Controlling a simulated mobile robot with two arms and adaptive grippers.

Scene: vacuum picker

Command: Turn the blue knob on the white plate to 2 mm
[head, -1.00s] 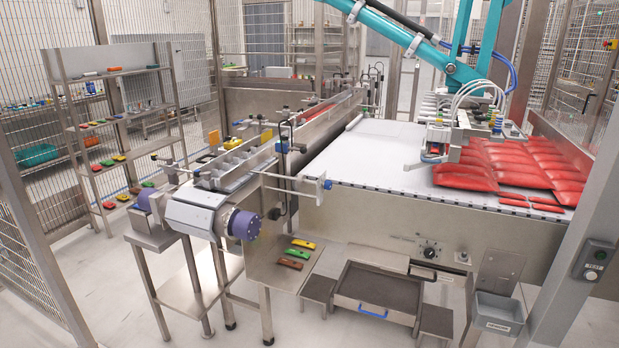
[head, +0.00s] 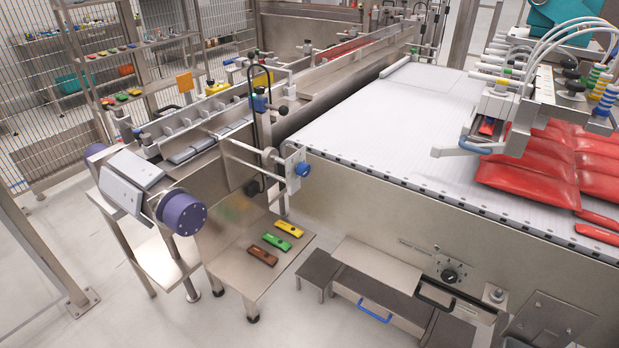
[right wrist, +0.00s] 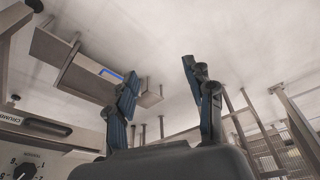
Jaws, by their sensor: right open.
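The blue knob (head: 303,169) sits on the small white plate (head: 293,160) at the end of a rod, beside the left front corner of the white belt, in the head view. Its scale is too small to read. My right gripper (right wrist: 160,75) shows in the right wrist view, open, with its two dark fingers apart and nothing between them. It is not in the head view, and the knob is not in the right wrist view. My left gripper is in neither view.
Red packs (head: 525,178) lie on the white belt (head: 400,110) under the vacuum picker. A black dial (head: 450,275) is on the machine's front. A side table (head: 233,270) carries coloured pieces. A tray drawer with a blue handle (head: 374,311) stands below. A purple roller drum (head: 180,212) is at left.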

